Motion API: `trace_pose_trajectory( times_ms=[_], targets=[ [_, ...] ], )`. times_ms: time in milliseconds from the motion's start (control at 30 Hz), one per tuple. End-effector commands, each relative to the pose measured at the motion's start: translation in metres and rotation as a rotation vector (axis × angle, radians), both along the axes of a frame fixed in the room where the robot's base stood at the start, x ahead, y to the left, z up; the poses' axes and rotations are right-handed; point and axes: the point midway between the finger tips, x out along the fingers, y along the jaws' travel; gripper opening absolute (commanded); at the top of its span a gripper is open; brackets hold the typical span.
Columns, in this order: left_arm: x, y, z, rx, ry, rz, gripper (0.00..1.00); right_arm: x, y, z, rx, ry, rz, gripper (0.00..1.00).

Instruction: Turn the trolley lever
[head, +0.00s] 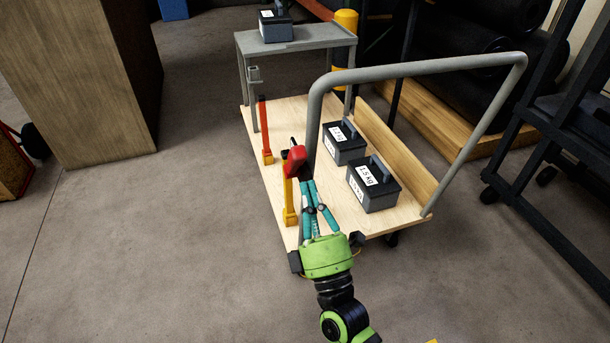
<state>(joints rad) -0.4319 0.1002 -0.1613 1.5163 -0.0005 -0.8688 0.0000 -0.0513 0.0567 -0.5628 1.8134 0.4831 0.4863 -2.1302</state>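The trolley (283,232) has a pale wooden deck and a tall grey push handle (420,68). A lever with a red grip (295,160) and a yellow lower part (289,203) stands at its near left edge. A second lever, orange-red (264,125), stands upright further back on the same edge. My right gripper (306,183), with teal fingers on a green wrist, reaches over the deck's near corner. Its fingertips are close to the red grip, just below it. I cannot tell whether they touch it or how far they are closed. My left gripper is out of view.
A grey raised shelf (295,38) carries another weight (276,26). A wooden cabinet (85,80) stands left, a dark rack (550,120) right. The floor left of the trolley is clear.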

Motion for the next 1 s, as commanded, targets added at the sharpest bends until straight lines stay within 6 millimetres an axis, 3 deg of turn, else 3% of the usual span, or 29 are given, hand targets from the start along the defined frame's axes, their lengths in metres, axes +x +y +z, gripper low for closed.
trace_pose_trajectory(
  times_ms=[300, 833, 1000],
  targets=[
    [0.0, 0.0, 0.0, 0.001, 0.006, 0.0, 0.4, 0.025, 0.008, 0.018, -0.001, 0.0, 0.0, 0.0],
    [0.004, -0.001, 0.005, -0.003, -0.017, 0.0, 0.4, 0.026, 0.009, 0.02, -0.002, 0.006, 0.0, 0.0],
    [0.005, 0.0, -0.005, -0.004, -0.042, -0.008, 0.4, 0.026, 0.009, 0.024, -0.006, 0.024, 0.0, 0.0]
  ],
)
